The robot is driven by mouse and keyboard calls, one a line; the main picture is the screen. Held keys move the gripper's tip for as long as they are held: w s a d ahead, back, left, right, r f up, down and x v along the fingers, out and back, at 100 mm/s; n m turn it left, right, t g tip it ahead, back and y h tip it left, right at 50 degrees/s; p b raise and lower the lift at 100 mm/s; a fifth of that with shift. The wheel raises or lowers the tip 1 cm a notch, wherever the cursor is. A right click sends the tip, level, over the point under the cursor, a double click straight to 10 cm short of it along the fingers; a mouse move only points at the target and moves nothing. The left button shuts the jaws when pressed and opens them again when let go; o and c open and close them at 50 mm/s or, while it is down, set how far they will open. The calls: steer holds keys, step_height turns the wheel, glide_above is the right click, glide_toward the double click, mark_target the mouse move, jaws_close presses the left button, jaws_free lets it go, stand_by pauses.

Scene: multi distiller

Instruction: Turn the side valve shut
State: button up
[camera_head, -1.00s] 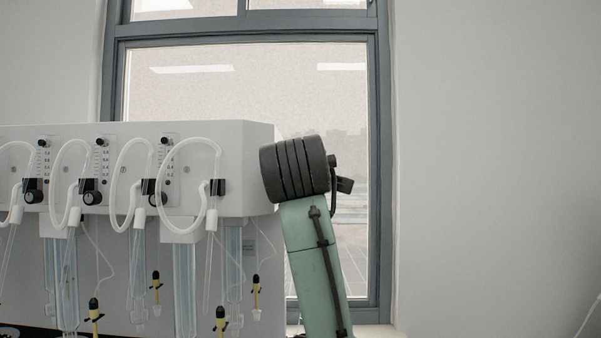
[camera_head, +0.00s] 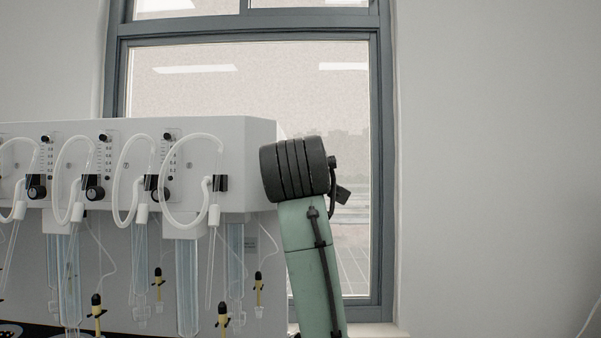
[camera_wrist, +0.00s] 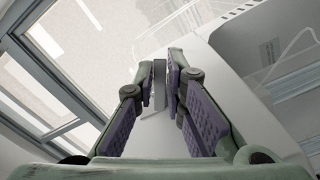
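The side valve (camera_wrist: 159,85) shows in the wrist view as a narrow grey upright block against the white side of the distiller (camera_wrist: 215,85). My gripper (camera_wrist: 160,80) has its two purple-padded fingers close on either side of this block, with no clear gap, so it looks shut on it. The pads hide part of the valve, and how far it is turned cannot be told. In the head view the white distiller (camera_head: 258,150) stands at left. My gripper and the valve are out of sight there, and my green arm stands beside the distiller's right end.
The distiller's front carries several white hoses (camera_head: 205,138), black knobs, glass tubes and yellow-and-black fittings (camera_head: 259,289). A grey-framed window (camera_head: 381,200) is behind my arm. The wall (camera_head: 490,160) at right is bare, with free room before it.

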steer(key=o, duration=0.4)
steer(key=shift+c, duration=0.2)
steer(key=s, duration=1.2)
